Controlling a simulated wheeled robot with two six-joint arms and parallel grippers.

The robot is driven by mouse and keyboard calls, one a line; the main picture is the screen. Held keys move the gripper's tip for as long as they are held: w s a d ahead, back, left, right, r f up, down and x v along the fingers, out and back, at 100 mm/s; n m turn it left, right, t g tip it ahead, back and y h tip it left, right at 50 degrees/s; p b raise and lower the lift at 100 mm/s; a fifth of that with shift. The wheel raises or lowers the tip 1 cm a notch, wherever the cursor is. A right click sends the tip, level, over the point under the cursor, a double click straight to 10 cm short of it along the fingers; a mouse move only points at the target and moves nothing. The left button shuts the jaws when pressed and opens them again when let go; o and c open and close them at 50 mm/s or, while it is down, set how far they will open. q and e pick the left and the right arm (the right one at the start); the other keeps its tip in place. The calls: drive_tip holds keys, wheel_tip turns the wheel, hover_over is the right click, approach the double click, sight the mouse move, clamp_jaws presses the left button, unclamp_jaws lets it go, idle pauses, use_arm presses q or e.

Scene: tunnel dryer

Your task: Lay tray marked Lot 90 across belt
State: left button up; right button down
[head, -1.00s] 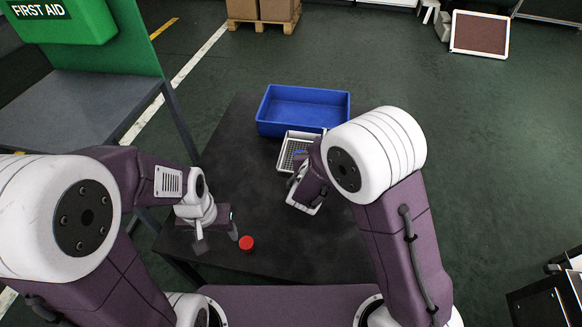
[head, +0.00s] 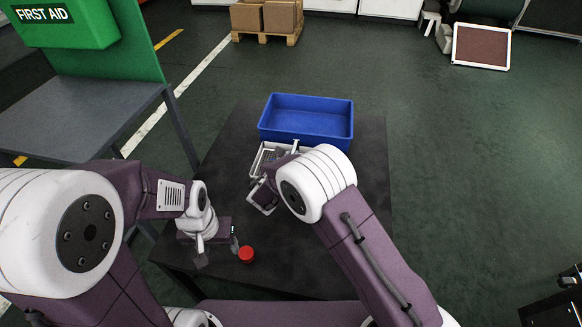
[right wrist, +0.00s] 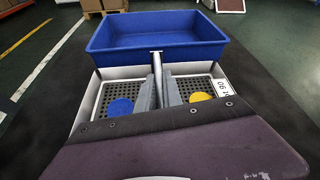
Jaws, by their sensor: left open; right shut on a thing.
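The white tray (right wrist: 88,100) with a dark perforated floor is in front of the blue bin. Its label (right wrist: 221,87) sits sideways at the right; I read "90", the rest is cut off. A blue disc (right wrist: 120,107) and a yellow disc (right wrist: 199,97) lie in it. The tray shows in the head view (head: 262,155), partly hidden by my right arm. My right gripper (right wrist: 160,90) is shut on the tray's upright metal bar at its middle. My left gripper (head: 218,252) is open and empty, low over the table's near left. I see no belt.
The blue bin (head: 306,128) stands empty at the back of the dark table (head: 362,220). A red round object (head: 247,254) is beside my left gripper. A grey bench (head: 80,115) with a green panel stands at the left. The table's right side is mostly clear.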

use_arm(q)
drive_tip(key=shift+f+b, duration=0.8)
use_arm(e)
drive_tip(key=shift+a+f, duration=0.1)
drive_tip(key=shift+f, duration=1.9)
use_arm(q)
drive_tip(key=shift+f, duration=0.15)
use_arm(e)
drive_tip(key=shift+f, duration=0.15)
drive_tip(key=c, duration=1.5)
unclamp_jaws()
